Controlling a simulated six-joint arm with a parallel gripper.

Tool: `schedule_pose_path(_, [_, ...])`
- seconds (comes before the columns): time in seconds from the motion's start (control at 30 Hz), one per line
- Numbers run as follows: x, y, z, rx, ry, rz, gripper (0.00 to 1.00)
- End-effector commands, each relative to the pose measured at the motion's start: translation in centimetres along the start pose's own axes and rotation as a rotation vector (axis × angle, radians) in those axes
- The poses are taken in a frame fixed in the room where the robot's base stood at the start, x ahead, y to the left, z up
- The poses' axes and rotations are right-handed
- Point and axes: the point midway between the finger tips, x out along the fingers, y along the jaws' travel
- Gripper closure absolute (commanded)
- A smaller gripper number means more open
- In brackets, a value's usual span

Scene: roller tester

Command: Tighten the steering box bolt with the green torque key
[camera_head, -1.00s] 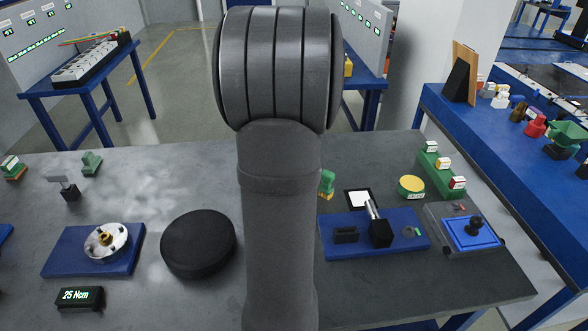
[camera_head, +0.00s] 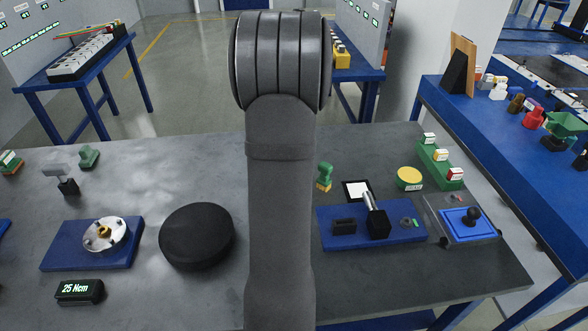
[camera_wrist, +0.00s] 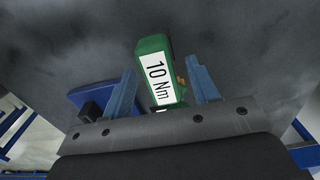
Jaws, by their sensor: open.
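In the wrist view my gripper (camera_wrist: 162,90) has its two blue fingers apart. A green block-shaped piece with a white "10 Nm" label (camera_wrist: 153,62) shows between and beyond them; I cannot tell whether they touch it. The head view does not show my gripper, and my arm covers the middle. There, a small green piece with a yellow base (camera_head: 324,177) stands right of my arm; I cannot tell if it is the labelled one. A silver disc with a brass centre (camera_head: 105,233) sits on a blue plate at left. I cannot identify the steering box bolt for certain.
A black round pad (camera_head: 197,236) lies left of my arm. A "25 Ncm" display (camera_head: 79,291) stands at front left. A blue fixture plate (camera_head: 345,242) and a green rack (camera_head: 437,168) are at right. Bare grey table shows behind the black pad.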

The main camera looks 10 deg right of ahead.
Motion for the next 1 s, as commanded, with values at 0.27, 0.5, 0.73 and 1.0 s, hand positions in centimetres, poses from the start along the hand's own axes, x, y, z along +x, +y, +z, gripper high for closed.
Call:
schedule_pose_path(0.27, [3.2,0.0,0.0,0.0,-0.001,0.0,0.45])
schedule_pose_path(0.5, [3.3,-0.1,0.0,0.0,-0.001,0.0,0.49])
schedule_pose_path(0.73, [3.3,-0.1,0.0,0.0,-0.001,0.0,0.95])
schedule_pose_path(1.0, [3.2,-0.1,0.0,0.0,-0.001,-0.001,1.0])
